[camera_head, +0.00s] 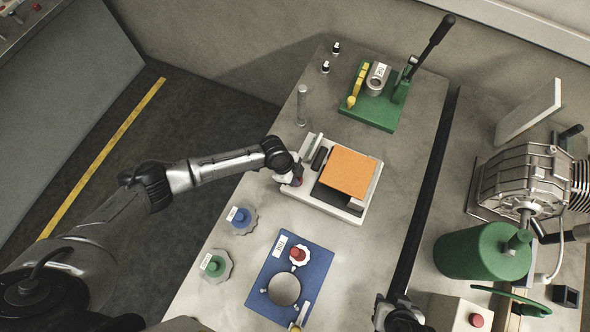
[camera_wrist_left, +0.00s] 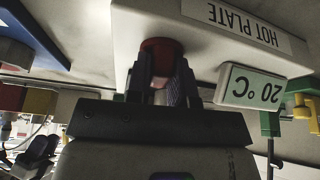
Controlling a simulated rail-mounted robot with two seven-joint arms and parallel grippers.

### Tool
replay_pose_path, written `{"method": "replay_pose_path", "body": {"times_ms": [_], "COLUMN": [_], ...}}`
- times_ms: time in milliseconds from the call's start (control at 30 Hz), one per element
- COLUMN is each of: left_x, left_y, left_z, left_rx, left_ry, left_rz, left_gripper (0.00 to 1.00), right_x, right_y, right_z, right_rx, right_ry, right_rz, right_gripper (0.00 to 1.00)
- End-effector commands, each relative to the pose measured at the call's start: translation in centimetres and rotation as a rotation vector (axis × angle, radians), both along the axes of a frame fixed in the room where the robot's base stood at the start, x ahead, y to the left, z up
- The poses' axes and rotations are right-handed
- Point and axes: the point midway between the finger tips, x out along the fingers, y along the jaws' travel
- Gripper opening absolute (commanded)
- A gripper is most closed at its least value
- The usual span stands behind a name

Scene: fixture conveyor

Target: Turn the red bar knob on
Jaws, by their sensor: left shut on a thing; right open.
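The red knob (camera_wrist_left: 162,48) sits on the front face of the white hot plate (camera_wrist_left: 205,42). In the left wrist view, my left gripper (camera_wrist_left: 163,75) has its two dark fingers on either side of the knob and is shut on it. The fingers hide part of the knob, so its angle cannot be told. A display (camera_wrist_left: 252,88) beside it reads 20 °C. In the head view, my left gripper (camera_head: 292,180) is at the left side of the hot plate (camera_head: 318,205). My right gripper (camera_head: 400,316) is open at the bottom edge, away from the hot plate.
An orange slab (camera_head: 348,172) lies on the hot plate. A blue plate (camera_head: 262,290) with a red-and-white knob, a blue knob (camera_head: 240,217) and a green knob (camera_head: 213,265) are nearby. A green lever press (camera_head: 375,108) stands behind. A green cylinder (camera_head: 470,253) is at right.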

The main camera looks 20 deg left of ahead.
Motion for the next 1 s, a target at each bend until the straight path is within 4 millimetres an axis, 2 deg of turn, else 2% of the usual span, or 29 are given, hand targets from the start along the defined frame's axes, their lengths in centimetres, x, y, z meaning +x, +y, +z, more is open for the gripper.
{"method": "replay_pose_path", "body": {"times_ms": [167,200,433,767,867,1000], "left_x": [0.0,0.0,0.0,0.0,0.0,-0.1], "left_y": [0.0,0.0,0.0,0.3,0.7,1.7], "left_z": [-0.1,-0.1,0.0,0.4,1.5,3.9], "left_rx": [0.002,0.002,0.001,0.001,0.0,0.0], "left_ry": [0.001,0.001,0.0,0.0,-0.003,-0.003], "left_rz": [0.001,0.001,0.001,0.002,0.001,0.001], "left_gripper": [0.0,0.25,0.47,0.47,0.47,0.47], "right_x": [0.0,0.0,0.0,0.0,0.0,0.0], "right_y": [0.0,0.0,0.1,0.3,0.3,0.3], "right_z": [0.0,0.0,0.0,0.0,0.0,0.0], "right_rx": [0.0,0.0,0.003,0.009,0.009,0.009], "right_ry": [0.0,0.0,0.0,0.0,0.0,0.0], "right_rz": [0.0,0.0,-0.002,-0.006,-0.006,-0.006], "right_gripper": [0.43,0.43,0.43,0.43,0.43,0.43]}}
